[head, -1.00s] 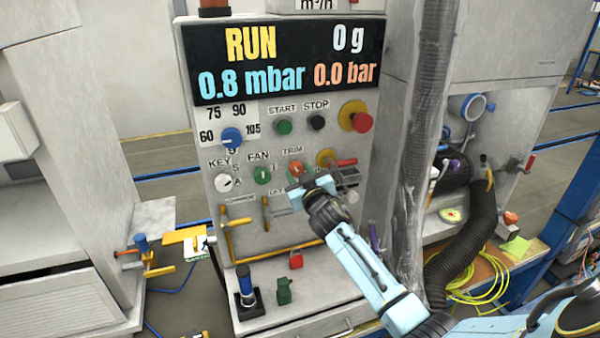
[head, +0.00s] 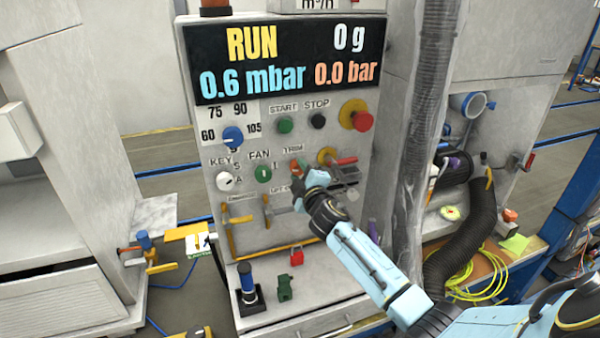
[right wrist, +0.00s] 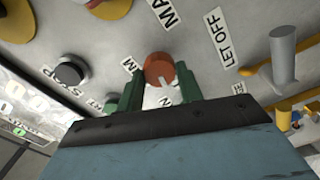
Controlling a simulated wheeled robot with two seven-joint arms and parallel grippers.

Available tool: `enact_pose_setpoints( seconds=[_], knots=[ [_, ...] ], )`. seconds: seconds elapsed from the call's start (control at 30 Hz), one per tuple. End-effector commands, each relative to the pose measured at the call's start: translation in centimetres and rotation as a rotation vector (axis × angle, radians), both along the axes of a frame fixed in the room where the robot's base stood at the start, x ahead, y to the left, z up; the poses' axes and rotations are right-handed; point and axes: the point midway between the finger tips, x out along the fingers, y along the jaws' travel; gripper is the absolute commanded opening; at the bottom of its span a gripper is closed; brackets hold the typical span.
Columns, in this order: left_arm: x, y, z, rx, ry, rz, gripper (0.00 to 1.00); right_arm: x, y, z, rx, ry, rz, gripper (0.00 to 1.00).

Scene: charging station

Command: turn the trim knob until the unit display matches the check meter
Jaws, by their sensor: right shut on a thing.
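The unit display (head: 285,60) reads RUN, 0 g, 0.6 mbar and 0.0 bar. The orange trim knob (head: 296,166) is on the grey panel under the TRIM label, partly hidden by my right gripper (head: 303,183). In the right wrist view the knob (right wrist: 160,68) sits between the two green fingers of that gripper (right wrist: 164,84), which is shut on it. I cannot make out a check meter with a readable value. My left gripper is out of view.
Green start (head: 284,125), black stop (head: 318,122) and red emergency (head: 362,121) buttons are above the knob. The green fan knob (head: 263,174) is to its left. A red-handled valve (head: 342,160) is close on the right.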

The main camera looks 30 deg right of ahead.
Motion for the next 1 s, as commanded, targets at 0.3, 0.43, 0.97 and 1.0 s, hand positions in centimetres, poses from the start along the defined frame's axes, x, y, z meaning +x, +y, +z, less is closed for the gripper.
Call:
enact_pose_setpoints(
  seconds=[0.3, 0.43, 0.97, 1.0],
  knots=[
    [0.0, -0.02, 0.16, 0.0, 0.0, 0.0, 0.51, -0.01, 0.01, -0.14, -0.145, 0.037, 0.0, 0.13],
    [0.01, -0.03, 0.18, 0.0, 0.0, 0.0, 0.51, -0.01, 0.03, -0.15, -0.172, 0.044, 0.0, 0.13],
    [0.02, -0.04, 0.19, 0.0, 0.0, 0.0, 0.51, -0.02, 0.02, -0.17, -0.185, 0.047, 0.0, 0.4],
    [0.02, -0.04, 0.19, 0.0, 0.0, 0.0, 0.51, -0.02, 0.02, -0.17, -0.185, 0.047, 0.0, 0.45]
  ],
)
